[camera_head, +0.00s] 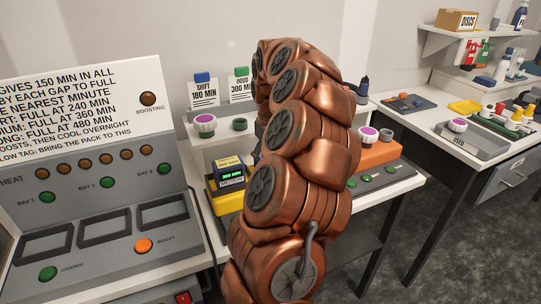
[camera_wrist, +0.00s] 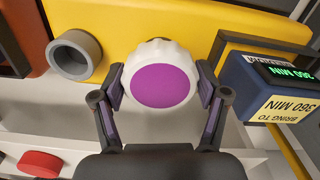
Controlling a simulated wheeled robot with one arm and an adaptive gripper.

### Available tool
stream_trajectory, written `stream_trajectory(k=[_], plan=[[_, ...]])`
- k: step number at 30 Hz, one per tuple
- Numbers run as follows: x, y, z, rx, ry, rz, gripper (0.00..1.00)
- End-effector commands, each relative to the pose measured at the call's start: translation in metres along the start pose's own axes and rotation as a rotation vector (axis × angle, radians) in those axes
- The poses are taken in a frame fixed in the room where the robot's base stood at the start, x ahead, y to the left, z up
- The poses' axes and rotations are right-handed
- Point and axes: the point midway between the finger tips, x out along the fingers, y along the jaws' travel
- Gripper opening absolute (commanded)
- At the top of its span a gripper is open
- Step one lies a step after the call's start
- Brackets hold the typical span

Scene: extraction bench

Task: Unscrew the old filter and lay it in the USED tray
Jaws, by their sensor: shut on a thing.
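My gripper (camera_wrist: 160,88) is shut on a white ribbed filter with a purple face (camera_wrist: 160,85) in the wrist view. Both fingers press its sides. The filter is in front of a yellow body (camera_wrist: 115,28); I cannot tell whether it is still threaded on. In the head view my copper arm hides the gripper and held filter. The grey USED tray (camera_head: 488,147) is on the right bench, with a white, purple-topped filter (camera_head: 457,125) at it. Similar filters stand on the shelf at left (camera_head: 205,123) and right of my arm (camera_head: 368,136).
A blue pack with a green display (camera_wrist: 268,78) is close right of the gripper in the wrist view, and a grey ring (camera_wrist: 75,55) is at left. In the head view, a charging panel (camera_head: 110,245) stands left. A floor gap (camera_head: 385,230) separates the benches.

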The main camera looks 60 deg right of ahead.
Motion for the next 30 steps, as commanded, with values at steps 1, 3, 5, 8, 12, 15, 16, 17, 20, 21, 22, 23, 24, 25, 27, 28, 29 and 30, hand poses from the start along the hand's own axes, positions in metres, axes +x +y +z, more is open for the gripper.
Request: stream_trajectory(k=[1,3,5,8,12,15,16,17,20,21,22,23,24,25,27,28,29,30], plan=[[-0.0021,0.0000,0.0019,-0.048,-0.008,-0.002,0.32],[-0.0025,0.0005,0.0016,-0.124,-0.006,0.000,0.32],[-0.0027,0.0005,0.0014,-0.189,-0.006,0.000,0.32],[-0.0026,0.0005,0.0015,-0.294,-0.006,-0.001,0.32],[-0.0007,0.0007,0.0018,-0.391,-0.007,-0.002,0.32],[0.0007,0.0007,0.0017,-0.413,-0.006,-0.002,0.32],[0.0010,0.0007,0.0018,-0.415,-0.006,-0.001,0.32],[0.0011,0.0007,0.0017,-0.414,-0.006,-0.001,0.32],[0.0012,0.0007,0.0017,-0.413,-0.006,-0.001,0.32],[0.0012,0.0007,0.0016,-0.413,-0.006,-0.001,0.75],[0.0012,0.0006,0.0016,-0.413,-0.006,-0.001,0.78],[0.0012,0.0006,0.0015,-0.412,-0.005,-0.001,0.81],[0.0010,0.0005,0.0012,-0.412,-0.005,-0.001,0.85],[0.0009,0.0004,0.0011,-0.412,-0.005,-0.001,0.88],[0.0007,0.0002,0.0008,-0.412,-0.004,-0.001,0.95],[0.0005,0.0002,0.0006,-0.412,-0.003,0.000,0.99],[0.0005,0.0001,0.0005,-0.412,-0.003,0.000,1.00],[0.0004,0.0001,0.0005,-0.412,-0.003,0.000,1.00]])
